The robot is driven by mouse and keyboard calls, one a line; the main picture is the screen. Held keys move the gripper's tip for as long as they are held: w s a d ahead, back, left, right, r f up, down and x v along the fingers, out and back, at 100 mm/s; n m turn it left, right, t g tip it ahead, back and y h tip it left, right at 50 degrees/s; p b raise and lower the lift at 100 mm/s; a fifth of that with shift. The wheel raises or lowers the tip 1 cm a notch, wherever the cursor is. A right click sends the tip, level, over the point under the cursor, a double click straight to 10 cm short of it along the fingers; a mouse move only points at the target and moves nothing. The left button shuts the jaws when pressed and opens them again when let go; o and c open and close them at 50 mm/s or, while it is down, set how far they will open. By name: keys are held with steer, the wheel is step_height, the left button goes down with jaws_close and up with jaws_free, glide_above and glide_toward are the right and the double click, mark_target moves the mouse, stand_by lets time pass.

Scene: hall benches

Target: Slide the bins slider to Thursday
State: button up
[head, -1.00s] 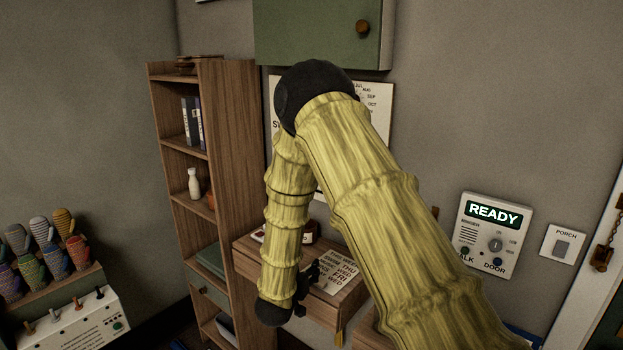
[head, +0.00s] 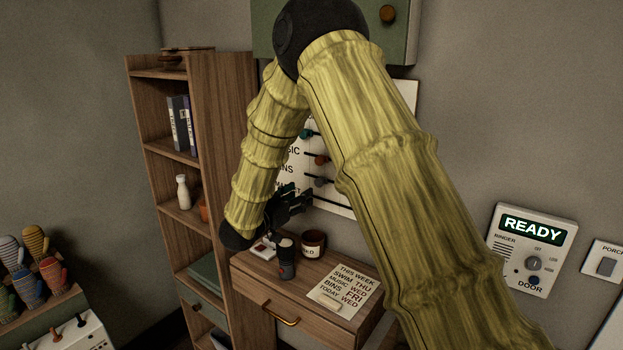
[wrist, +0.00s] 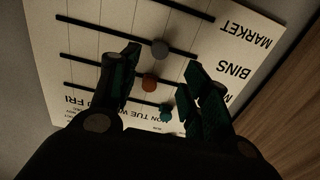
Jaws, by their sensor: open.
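The slider board (head: 335,200) hangs on the wall, partly hidden by my arm. In the wrist view it appears upside down, with the BINS label (wrist: 232,70) on the right. The BINS slot carries a grey-purple knob (wrist: 160,48), nearer the label end; I cannot tell its exact day column. It also shows in the head view (head: 320,182). My gripper (wrist: 162,58) is open in front of the board, one finger on each side of the view of the knob. I cannot tell if it touches anything. An orange knob (wrist: 150,83) and a teal knob (wrist: 166,113) sit on neighbouring slots.
A wooden desk (head: 335,320) stands below with a mug (head: 313,243), a dark cylindrical object (head: 287,260) and a card (head: 345,290) reading "BINS FRI". A bookshelf (head: 230,110) stands left. A green cabinet (head: 400,45) hangs above the board.

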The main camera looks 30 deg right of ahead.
mark_target(318, 183)
steer(key=p+x, duration=0.3)
steer(key=x, duration=0.6)
steer(key=shift+w+d+r+p, duration=0.1)
steer(key=shift+d+r+p, duration=0.1)
steer(key=shift+d+p, duration=0.15)
steer(key=shift+w+d+f, duration=0.2)
steer(key=shift+w+d, duration=0.1)
steer(key=shift+d, duration=0.25)
steer(key=shift+s+r, duration=0.1)
steer(key=shift+c, duration=0.3)
steer(key=shift+a, duration=0.1)
jaws_close()
